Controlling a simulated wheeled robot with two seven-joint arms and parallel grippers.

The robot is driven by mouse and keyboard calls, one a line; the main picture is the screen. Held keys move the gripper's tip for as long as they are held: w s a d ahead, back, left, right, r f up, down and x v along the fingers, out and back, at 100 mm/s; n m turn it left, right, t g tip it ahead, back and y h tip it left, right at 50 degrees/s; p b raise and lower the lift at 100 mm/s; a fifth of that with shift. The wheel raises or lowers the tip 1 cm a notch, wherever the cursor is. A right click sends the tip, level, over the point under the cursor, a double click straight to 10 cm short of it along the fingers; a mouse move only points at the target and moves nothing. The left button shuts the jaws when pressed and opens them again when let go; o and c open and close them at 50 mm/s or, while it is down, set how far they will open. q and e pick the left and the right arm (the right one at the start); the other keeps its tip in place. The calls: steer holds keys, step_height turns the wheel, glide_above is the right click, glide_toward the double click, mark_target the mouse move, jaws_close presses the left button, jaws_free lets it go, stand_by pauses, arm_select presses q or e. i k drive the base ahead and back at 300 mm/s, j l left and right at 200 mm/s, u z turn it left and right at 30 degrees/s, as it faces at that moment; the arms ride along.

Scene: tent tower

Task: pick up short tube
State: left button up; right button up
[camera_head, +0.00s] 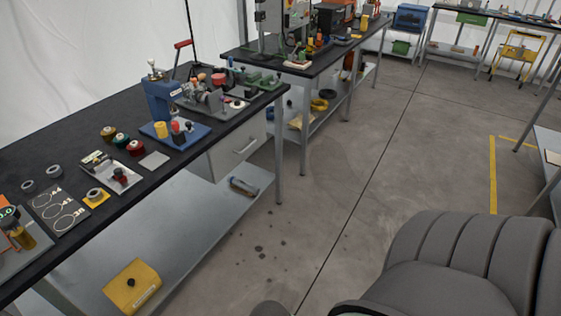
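I cannot tell for sure which thing is the short tube. Two small grey ring-shaped pieces, one nearer (28,186) and one farther (54,171), stand on the near black workbench (80,105) at the left. Another grey ring (95,194) sits on a small yellow plate beside a dark board with pale loops (60,212). Neither of my grippers is in view.
On the near bench stand several coloured spools (122,140), a blue press (162,100) and a grey metal plate (154,160). A yellow box (132,287) lies on its lower shelf. The middle floor is clear.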

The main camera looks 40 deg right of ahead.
mark_target(236, 181)
steer(key=z, duration=1.05)
steer(key=i+l, duration=0.1)
steer(key=l, duration=0.15)
